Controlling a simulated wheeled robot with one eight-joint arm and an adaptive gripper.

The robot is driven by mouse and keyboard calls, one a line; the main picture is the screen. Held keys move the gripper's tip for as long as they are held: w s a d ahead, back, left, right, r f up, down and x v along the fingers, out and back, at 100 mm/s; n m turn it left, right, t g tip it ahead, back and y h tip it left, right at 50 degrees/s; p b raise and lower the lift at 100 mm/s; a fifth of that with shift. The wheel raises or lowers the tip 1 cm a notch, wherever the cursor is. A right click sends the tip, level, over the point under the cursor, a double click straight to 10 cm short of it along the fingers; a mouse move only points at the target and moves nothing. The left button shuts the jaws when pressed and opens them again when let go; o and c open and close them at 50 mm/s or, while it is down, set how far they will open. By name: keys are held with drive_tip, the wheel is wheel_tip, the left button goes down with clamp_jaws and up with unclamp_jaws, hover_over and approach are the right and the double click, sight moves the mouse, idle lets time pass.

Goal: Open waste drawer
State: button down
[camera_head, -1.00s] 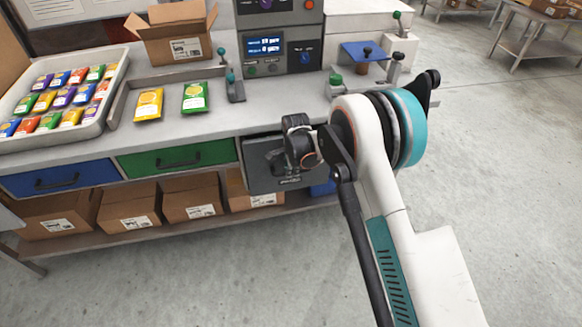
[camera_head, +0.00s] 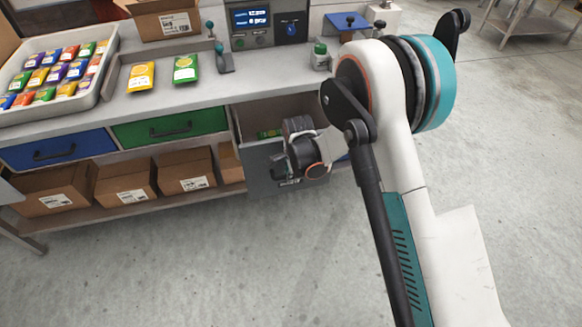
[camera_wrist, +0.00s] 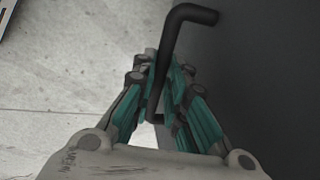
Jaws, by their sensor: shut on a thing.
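The grey waste drawer (camera_head: 262,178) stands partly pulled out under the right part of the bench in the head view. A green item (camera_head: 268,133) shows inside it. My gripper (camera_head: 285,170) is at the drawer's front face, and my wrist hides part of that front. In the wrist view my gripper (camera_wrist: 160,112) is shut on the black bar handle (camera_wrist: 180,30), which passes between its fingers. The dark drawer front (camera_wrist: 265,75) fills the right side of that view.
A blue drawer (camera_head: 58,150) and a green drawer (camera_head: 170,127) are shut to the left. Cardboard boxes (camera_head: 125,185) stand on the shelf below. A tray of packets (camera_head: 108,60) and a small green-lidded bottle (camera_head: 320,57) are on the bench. The floor in front is clear.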

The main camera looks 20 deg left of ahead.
idle(0.3)
drive_tip(key=c, duration=1.6)
unclamp_jaws()
drive_tip(key=shift+r, duration=0.1)
wheel_tip(320, 180, up, 12)
drive_tip(key=s+d, duration=0.1)
drive_tip(key=s, duration=0.1)
drive_tip(key=shift+d+f, duration=0.15)
drive_tip(key=shift+f, duration=0.05)
